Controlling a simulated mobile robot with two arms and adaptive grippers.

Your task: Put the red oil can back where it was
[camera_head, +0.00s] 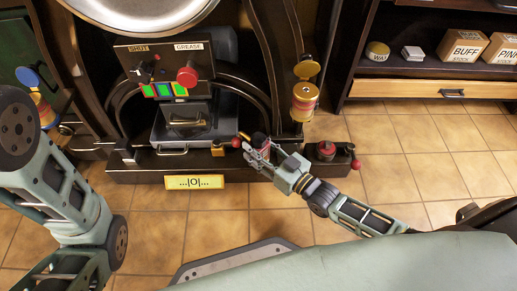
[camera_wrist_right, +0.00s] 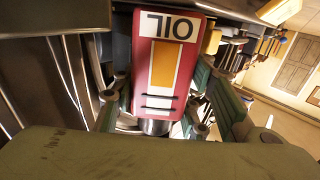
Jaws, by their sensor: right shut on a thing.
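The red oil can (camera_wrist_right: 191,75) is between the fingers of my right gripper (camera_wrist_right: 158,100) in the right wrist view. Its white label reads OIL upside down, above an orange and white panel. In the head view my right gripper (camera_head: 262,155) is shut on the can (camera_head: 265,146), at the front ledge of the machine. The fingers hide much of the can there, and I cannot tell whether it touches the ledge. My left arm shows at the left of the head view, but its gripper is not in view.
A red-knobbed lever (camera_head: 237,143) stands just left of the can. A yellow sign (camera_head: 194,182) hangs on the ledge front. A shelf with boxes (camera_head: 464,46) is at the upper right. The tiled floor is clear.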

